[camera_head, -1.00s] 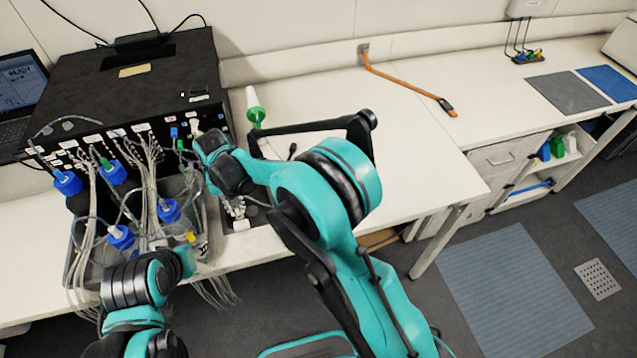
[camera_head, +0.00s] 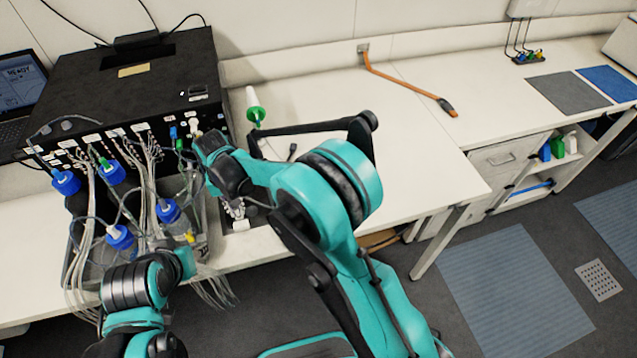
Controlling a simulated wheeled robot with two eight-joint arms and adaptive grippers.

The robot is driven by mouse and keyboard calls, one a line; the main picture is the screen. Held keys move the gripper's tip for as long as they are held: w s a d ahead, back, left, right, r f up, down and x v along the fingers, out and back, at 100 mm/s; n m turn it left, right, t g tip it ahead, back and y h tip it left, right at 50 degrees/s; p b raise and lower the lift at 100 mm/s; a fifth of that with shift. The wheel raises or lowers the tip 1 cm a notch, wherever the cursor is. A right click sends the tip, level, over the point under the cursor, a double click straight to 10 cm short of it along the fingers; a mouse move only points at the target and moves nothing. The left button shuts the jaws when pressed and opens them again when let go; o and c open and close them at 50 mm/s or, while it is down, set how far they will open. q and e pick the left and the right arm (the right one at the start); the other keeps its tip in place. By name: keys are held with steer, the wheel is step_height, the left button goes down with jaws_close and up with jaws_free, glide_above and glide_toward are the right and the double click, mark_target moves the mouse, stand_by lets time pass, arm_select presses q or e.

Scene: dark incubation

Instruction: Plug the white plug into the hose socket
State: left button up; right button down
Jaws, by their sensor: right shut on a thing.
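My right gripper (camera_head: 236,210) hangs below its dark wrist, just right of the grey bin and at the front of the bench. Its fingers are small and partly hidden by the wrist. It is shut, and a small white piece, apparently the white plug (camera_head: 238,227), shows at its fingertips. The hose socket cannot be picked out clearly; the black box (camera_head: 140,85) has a front panel with several small ports, tubes and labels, above and left of the gripper. My left arm comes in at the lower left; its gripper does not show.
A grey bin (camera_head: 85,250) with several blue-capped bottles (camera_head: 122,237) and loose tubes stands below the panel.

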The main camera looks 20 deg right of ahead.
steer(key=shift+f+b, duration=0.35)
steer(key=shift+f, duration=0.15)
stand_by(0.3)
steer(key=c, duration=1.5)
jaws_free()
steer(key=shift+r, duration=0.1)
step_height(320, 180, up, 12)
steer(key=shift+f, duration=0.1)
